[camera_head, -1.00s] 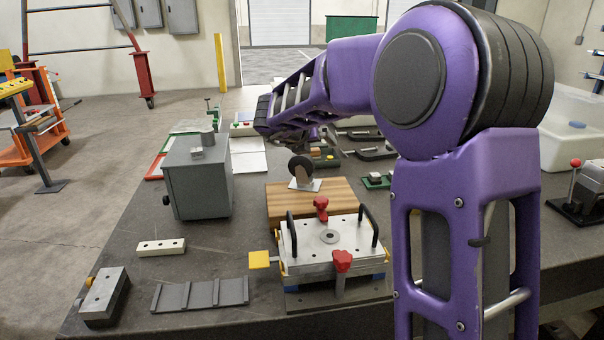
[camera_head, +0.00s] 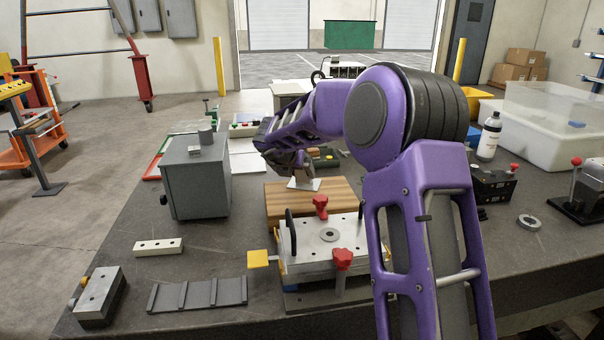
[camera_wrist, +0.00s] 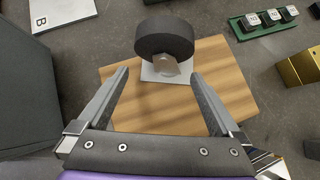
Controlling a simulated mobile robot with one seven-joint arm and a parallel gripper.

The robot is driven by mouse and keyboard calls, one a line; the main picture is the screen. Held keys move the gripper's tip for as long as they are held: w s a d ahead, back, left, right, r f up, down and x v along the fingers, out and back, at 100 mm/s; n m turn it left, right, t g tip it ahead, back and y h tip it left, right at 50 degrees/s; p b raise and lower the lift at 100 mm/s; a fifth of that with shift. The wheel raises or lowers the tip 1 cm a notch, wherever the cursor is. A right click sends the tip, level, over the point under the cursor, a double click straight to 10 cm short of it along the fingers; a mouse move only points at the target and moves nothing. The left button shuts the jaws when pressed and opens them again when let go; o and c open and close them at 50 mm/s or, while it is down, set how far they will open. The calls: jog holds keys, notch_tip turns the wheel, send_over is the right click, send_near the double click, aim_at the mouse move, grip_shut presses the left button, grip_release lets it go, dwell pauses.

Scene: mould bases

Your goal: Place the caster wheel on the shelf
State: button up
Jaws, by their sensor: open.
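The caster wheel (camera_wrist: 165,38) has a dark tyre and a pale metal mounting plate. It stands on a wooden board (camera_wrist: 232,72), just beyond my fingertips in the wrist view. In the head view its plate (camera_head: 304,184) shows on the board (camera_head: 340,197), while my gripper hides much of the wheel. My gripper (camera_wrist: 158,75) is open, its two fingers apart over the board with nothing between them. In the head view my gripper (camera_head: 300,170) is low over the back of the board. I cannot make out which surface is the shelf.
A grey box (camera_head: 197,180) stands left of the board, near my gripper's left side. A metal fixture with red knobs (camera_head: 330,238) stands in front. A green tray with labelled blocks (camera_wrist: 270,20) lies to the right. Bare bench (camera_head: 215,255) lies left of the fixture.

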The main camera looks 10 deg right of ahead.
aim_at(300, 173)
jog(key=x, duration=0.5)
jog(key=shift+w+d, duration=0.4)
jog(key=shift+r, duration=0.1)
grip_shut()
